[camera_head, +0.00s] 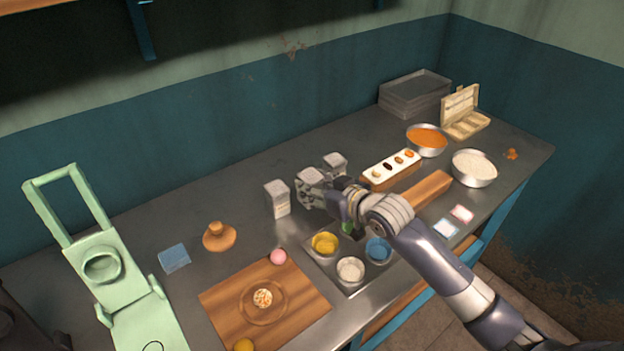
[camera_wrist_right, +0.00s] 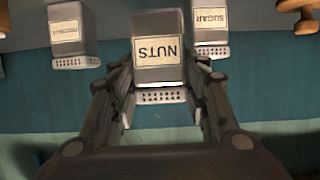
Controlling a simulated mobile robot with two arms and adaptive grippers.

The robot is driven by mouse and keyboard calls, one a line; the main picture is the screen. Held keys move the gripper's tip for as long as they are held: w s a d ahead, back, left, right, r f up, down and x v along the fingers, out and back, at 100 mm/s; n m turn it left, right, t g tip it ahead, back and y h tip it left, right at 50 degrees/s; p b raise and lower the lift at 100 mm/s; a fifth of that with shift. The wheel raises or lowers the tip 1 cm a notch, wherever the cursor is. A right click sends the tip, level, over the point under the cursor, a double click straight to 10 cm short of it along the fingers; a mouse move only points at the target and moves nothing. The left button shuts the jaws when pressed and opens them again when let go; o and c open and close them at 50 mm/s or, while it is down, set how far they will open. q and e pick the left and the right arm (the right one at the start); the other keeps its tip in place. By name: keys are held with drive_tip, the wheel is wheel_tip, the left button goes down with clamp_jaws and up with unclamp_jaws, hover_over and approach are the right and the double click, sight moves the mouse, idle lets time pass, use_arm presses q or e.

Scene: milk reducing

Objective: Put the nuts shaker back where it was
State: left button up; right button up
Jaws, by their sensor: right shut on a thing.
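The nuts shaker (camera_wrist_right: 160,62), a pale metal box with a "NUTS" label and a perforated top, is between the fingers of my right gripper (camera_wrist_right: 161,80) in the wrist view. In the head view my right gripper (camera_head: 318,190) is shut on the shaker (camera_head: 308,175), between two similar shakers. The sugar shaker (camera_head: 278,199) stands to its left and also shows in the wrist view (camera_wrist_right: 211,28). Another shaker (camera_head: 335,162) stands to its right; its label in the wrist view (camera_wrist_right: 73,37) is hard to read. Whether the nuts shaker touches the counter is unclear. My left gripper is out of view.
A metal tray with cups of yellow, white (camera_head: 350,270) and blue contents lies in front of the shakers. A wooden board (camera_head: 225,305) with a small plate is front left. A wooden holder (camera_head: 392,168) and bowls (camera_head: 427,141) stand to the right.

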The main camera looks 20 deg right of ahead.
sight(312, 171)
drive_tip(key=w, duration=0.6)
drive_tip(key=shift+d+f, duration=0.25)
drive_tip(key=shift+d, duration=0.15)
wheel_tip(312, 171, down, 3)
drive_tip(key=shift+r+p, duration=0.1)
drive_tip(key=shift+p, duration=0.55)
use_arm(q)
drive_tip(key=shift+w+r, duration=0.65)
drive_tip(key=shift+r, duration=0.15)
use_arm(e)
drive_tip(key=shift+f, duration=0.35)
drive_tip(key=shift+f, duration=0.15)
drive_tip(key=o, duration=1.2)
drive_tip(key=shift+c, duration=0.2)
